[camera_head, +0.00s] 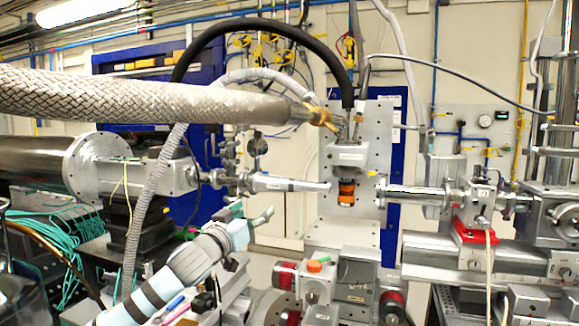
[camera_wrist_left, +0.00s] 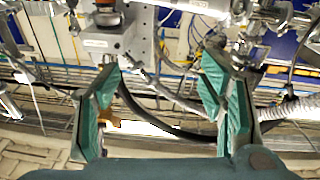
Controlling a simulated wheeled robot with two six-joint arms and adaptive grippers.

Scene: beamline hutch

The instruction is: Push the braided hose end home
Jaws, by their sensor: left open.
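The thick grey braided hose (camera_head: 130,98) runs in from the left edge across the upper part of the head view. It narrows to a smooth metal sleeve with a brass end fitting (camera_head: 320,116). The brass end appears in front of the upright metal chamber (camera_head: 350,155); I cannot tell whether they touch. My left gripper (camera_head: 250,215) is below and left of the brass end, apart from it, with teal fingers spread. In the left wrist view the gripper (camera_wrist_left: 160,112) is open and empty; braided hose (camera_wrist_left: 22,152) shows along the bottom behind it. My right gripper is not visible.
A black curved hose (camera_head: 270,25) arches over to the chamber top. A thin grey corrugated hose (camera_head: 155,185) hangs left of my left arm. Beam pipes (camera_head: 415,196) flank the chamber. Motors with red parts (camera_head: 392,305) stand below it. Some free air lies between gripper and chamber.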

